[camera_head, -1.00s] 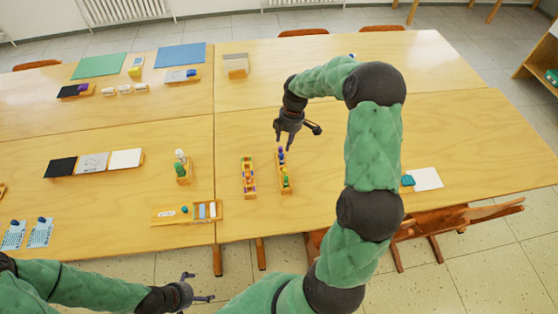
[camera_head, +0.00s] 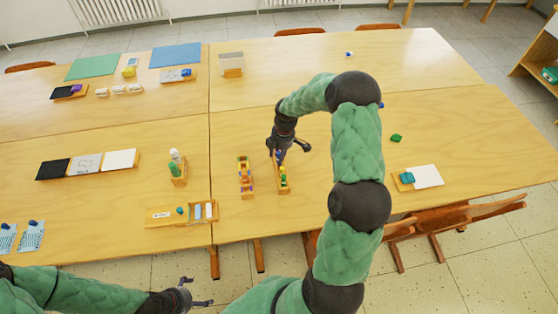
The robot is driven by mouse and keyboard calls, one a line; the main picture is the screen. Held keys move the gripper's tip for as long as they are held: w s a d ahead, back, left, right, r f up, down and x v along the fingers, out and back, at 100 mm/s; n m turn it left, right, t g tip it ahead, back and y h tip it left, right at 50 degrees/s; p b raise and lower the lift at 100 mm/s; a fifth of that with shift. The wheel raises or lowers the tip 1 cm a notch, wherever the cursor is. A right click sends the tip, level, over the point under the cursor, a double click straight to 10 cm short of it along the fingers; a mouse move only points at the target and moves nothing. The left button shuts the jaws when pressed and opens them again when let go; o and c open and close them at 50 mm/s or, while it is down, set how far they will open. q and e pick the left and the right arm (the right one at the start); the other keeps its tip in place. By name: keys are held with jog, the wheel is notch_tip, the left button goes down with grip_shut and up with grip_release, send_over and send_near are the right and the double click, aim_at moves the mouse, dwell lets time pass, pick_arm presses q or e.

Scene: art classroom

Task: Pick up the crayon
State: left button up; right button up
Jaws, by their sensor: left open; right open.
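My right gripper (camera_head: 285,153) is open above the far end of a narrow wooden holder (camera_head: 285,190) with small coloured pieces in it, among them a green one (camera_head: 283,172). A purple-blue piece shows between or just under its fingers; I cannot tell whether they touch it. No piece is clearly recognisable as a crayon at this size. A second narrow holder with coloured pieces (camera_head: 245,178) stands just left. My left gripper (camera_head: 203,292) is open and empty, low in front of the table edge.
A wooden tray (camera_head: 160,216) with small items lies at the front left of the holders. A holder with white and green bottles (camera_head: 177,167) stands further left. A green piece (camera_head: 396,138) and a white card (camera_head: 428,176) lie right of my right arm.

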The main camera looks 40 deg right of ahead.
grip_shut()
